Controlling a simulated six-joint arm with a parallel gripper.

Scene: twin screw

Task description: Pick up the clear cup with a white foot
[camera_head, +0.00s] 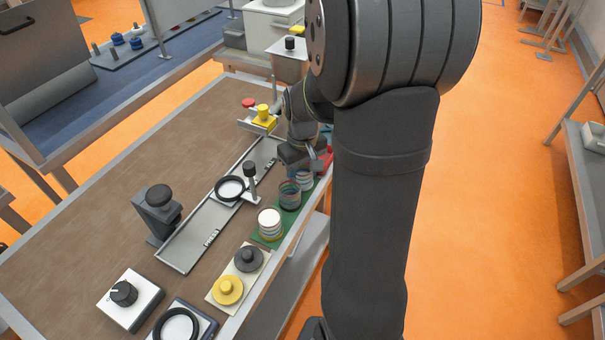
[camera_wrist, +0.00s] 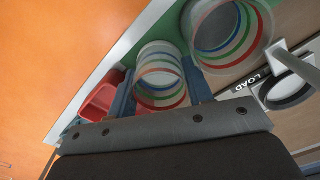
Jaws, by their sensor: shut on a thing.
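My gripper (camera_head: 304,163) is at the far end of a row of clear banded cups on a green mat (camera_head: 258,240). In the wrist view its two blue fingers (camera_wrist: 158,80) are shut on the sides of a clear cup (camera_wrist: 160,62) with red, green and blue bands. This held cup (camera_head: 304,181) looks pale in the head view and is partly hidden by my gripper. A darker clear cup (camera_head: 290,196) stands beside it. A cup with a white top face (camera_head: 269,218) stands nearest the camera. I cannot tell whether the held cup is off the mat.
A grey tray (camera_head: 185,262) with a black ring (camera_head: 230,188) and an upright post (camera_head: 250,170) lies to the left. A red bin (camera_wrist: 100,98) is close to the fingers.

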